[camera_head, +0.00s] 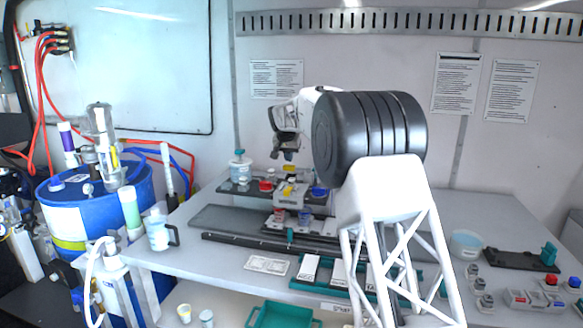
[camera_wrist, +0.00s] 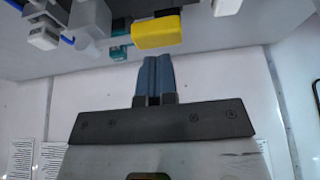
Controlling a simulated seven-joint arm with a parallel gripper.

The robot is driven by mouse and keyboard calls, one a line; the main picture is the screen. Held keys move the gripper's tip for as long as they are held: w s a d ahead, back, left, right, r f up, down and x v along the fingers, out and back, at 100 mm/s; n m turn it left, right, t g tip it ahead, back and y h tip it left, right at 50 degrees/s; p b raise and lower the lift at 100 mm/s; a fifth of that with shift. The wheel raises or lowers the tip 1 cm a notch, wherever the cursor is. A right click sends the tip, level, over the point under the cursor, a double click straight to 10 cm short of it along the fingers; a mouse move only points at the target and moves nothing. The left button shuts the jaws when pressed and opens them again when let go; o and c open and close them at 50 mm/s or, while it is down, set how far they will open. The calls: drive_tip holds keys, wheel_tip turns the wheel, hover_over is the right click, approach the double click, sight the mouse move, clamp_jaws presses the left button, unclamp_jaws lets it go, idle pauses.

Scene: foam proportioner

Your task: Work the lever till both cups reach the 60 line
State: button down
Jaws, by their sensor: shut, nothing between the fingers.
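My gripper (camera_head: 287,155) hangs over the back of the bench, above a small pale device (camera_head: 291,192) with a yellow part on top. In the wrist view my gripper (camera_wrist: 153,76) has its two blue-grey fingers together, with nothing between them. A yellow block (camera_wrist: 156,32), possibly the lever's handle, appears just beyond the fingertips; I cannot tell whether they touch it. Two small containers, one reddish (camera_head: 280,214) and one bluish (camera_head: 304,216), stand low at the device's front and may be the cups. Their lines and fill levels are too small to read.
Red (camera_head: 266,186) and blue (camera_head: 319,190) lidded pots flank the device. A jug (camera_head: 159,233) stands near the bench's left edge, beside a blue drum (camera_head: 70,215). My arm hides the bench's right middle.

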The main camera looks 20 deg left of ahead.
sight(289, 166)
drive_tip(key=shift+f, duration=0.6)
drive_tip(key=shift+f, duration=1.45)
drive_tip(key=shift+r, duration=4.05)
